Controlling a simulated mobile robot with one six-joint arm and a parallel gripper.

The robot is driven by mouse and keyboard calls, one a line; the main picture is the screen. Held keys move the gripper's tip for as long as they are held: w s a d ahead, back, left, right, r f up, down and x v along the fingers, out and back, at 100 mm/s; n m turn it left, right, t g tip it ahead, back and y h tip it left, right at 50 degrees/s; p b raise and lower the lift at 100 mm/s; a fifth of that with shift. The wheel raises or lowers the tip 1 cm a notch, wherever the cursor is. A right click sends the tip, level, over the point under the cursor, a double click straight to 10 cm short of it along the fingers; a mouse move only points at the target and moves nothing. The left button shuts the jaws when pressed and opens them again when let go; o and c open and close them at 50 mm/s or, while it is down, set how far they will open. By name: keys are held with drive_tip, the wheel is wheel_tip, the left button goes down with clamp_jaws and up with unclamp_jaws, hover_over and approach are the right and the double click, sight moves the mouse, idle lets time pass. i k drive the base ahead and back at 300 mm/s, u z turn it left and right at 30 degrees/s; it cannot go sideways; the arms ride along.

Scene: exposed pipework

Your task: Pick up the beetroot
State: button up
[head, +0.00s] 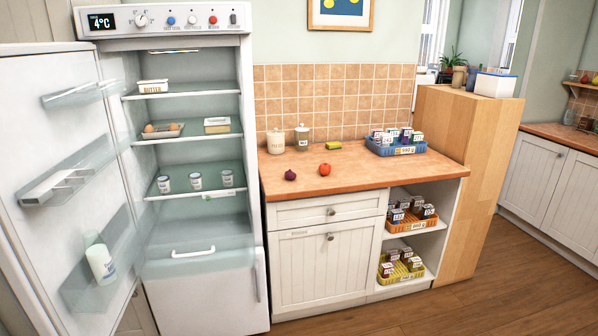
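The beetroot (290,175) is a small, dark purple round thing on the wooden counter (345,178), near its front left edge. It stands apart from the red tomato-like item (325,169) to its right. My gripper does not show in the head view.
The fridge (195,200) stands open on the left, its door (60,180) swung out. Two jars (301,137) and a yellow-green item (334,146) are behind the beetroot. A blue basket (397,148) of labelled boxes sits at the counter's right. Wooden floor in front is clear.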

sight(289, 174)
drive_tip(key=i, duration=1.85)
drive_tip(key=u, duration=0.1)
drive_tip(key=k, duration=0.2)
drive_tip(key=u, duration=2.95)
